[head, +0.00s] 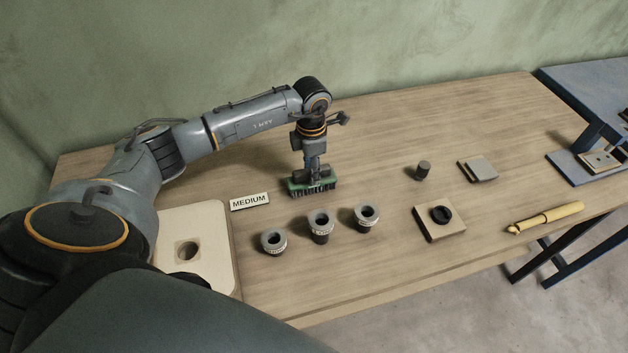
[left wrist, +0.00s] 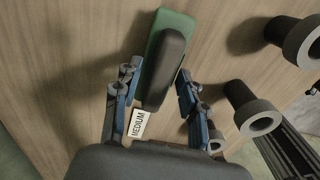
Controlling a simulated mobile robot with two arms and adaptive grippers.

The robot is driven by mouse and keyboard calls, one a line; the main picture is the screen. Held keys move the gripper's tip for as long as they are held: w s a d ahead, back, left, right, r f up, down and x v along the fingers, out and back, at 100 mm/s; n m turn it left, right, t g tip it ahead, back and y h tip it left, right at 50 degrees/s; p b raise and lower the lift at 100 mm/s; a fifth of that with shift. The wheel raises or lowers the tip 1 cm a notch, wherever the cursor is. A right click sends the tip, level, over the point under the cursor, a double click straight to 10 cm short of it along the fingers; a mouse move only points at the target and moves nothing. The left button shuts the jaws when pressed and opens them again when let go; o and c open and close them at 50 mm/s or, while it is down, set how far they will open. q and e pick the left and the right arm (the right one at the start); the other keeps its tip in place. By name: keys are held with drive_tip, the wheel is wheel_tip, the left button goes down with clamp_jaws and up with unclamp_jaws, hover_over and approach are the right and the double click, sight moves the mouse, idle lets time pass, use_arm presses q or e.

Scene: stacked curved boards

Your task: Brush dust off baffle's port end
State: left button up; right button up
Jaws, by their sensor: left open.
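A green brush (head: 312,188) with dark bristles and a dark grip stands bristles down on the wooden table. My left gripper (head: 312,170) is directly above it, pointing down. In the left wrist view the open fingers (left wrist: 156,76) lie to either side of the near part of the brush's dark grip (left wrist: 167,62), with gaps visible on both sides. A pale board with a round hole (head: 212,222), which looks like the baffle, lies at the table's left front; my arm partly hides it. Dust cannot be made out. My right gripper is not in view.
A "MEDIUM" label (head: 250,201) lies left of the brush. Three grey ring-topped cylinders, the middle one (head: 320,226), stand in front. Further right are a small dark cylinder (head: 422,170), a grey block (head: 478,170), a square block with a black ring (head: 432,222) and a yellow tool (head: 546,217).

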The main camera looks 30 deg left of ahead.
use_arm(q)
clamp_jaws()
drive_tip(key=shift+r, duration=0.15)
drive_tip(key=shift+r+p, duration=0.5)
drive_tip(key=shift+r, duration=0.15)
drive_tip(key=shift+r+p, duration=0.95)
drive_tip(key=shift+r, duration=0.8)
